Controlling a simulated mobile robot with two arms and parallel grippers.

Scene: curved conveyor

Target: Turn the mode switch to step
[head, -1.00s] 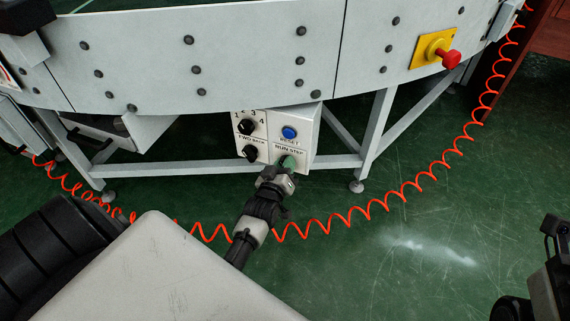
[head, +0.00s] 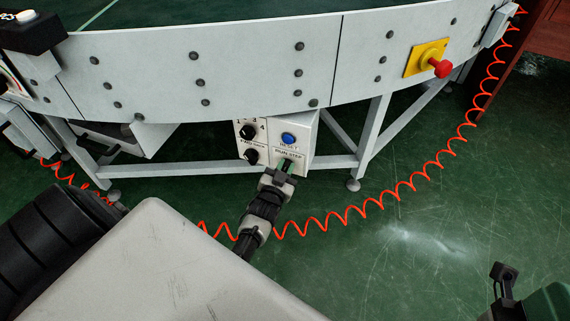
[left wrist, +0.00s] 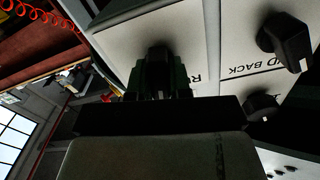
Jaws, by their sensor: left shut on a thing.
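The control box (head: 310,140) hangs under the conveyor's front edge. The mode switch, under the "RUN STEP" label, is at its lower right. In the left wrist view its black knob (left wrist: 158,72) sits between the fingers of my left gripper (left wrist: 158,88). In the head view my left gripper (head: 285,168) reaches up from below, shut on the knob and hiding most of it. I cannot tell whether the knob points to run or step. My right gripper (head: 505,280) is partly visible at the bottom right, away from the box; its opening is unclear.
A blue reset button (head: 288,139) is just above the switch, with black knobs to its left, including the FWD/BACK knob (head: 251,156). An orange coiled cable (head: 400,190) loops below the box. Floor at right is clear.

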